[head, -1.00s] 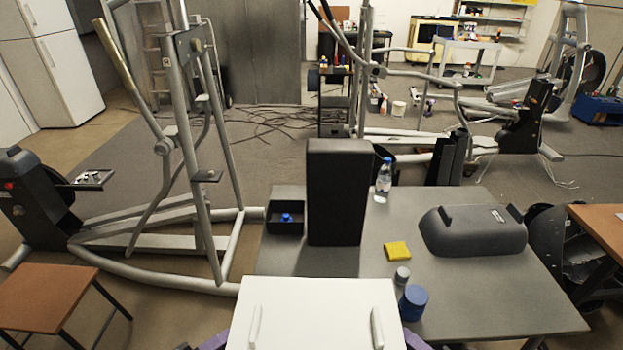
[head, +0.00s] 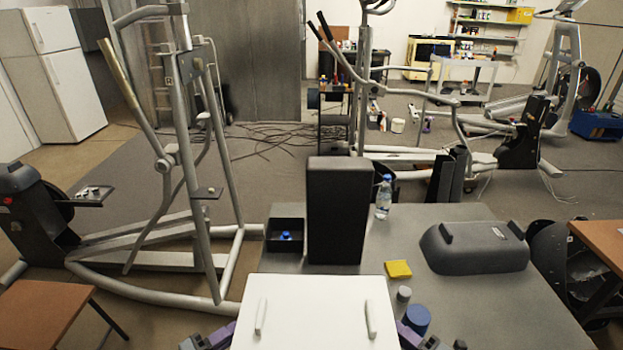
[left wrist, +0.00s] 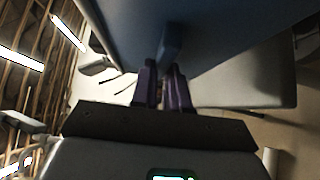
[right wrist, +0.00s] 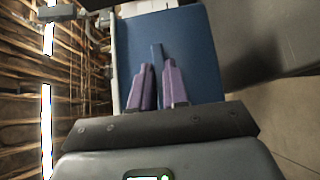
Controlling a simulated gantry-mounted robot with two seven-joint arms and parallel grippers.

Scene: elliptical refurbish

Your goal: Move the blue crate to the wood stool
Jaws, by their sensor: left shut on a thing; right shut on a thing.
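The blue crate shows in the head view as a box with a white top (head: 315,305) and two white handles on it. The wrist views show its blue sides, in the left wrist view (left wrist: 225,25) and right wrist view (right wrist: 200,60). My left gripper (head: 215,337) is shut on a blue grip on one side; its purple fingers show in the left wrist view (left wrist: 164,85). My right gripper (head: 408,335) is shut on the opposite side's grip; its fingers show in the right wrist view (right wrist: 158,80). A wood stool (head: 40,315) with dark legs stands at the lower left, partly cut off.
A grey table (head: 470,295) lies ahead and right, bearing a black upright pad (head: 337,210), black bin (head: 285,247), bottle (head: 383,200), yellow cloth (head: 398,269), blue cylinder (head: 416,320) and dark cover (head: 475,248). An elliptical frame (head: 190,200) stands left. Another wood top (head: 602,240) is at right.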

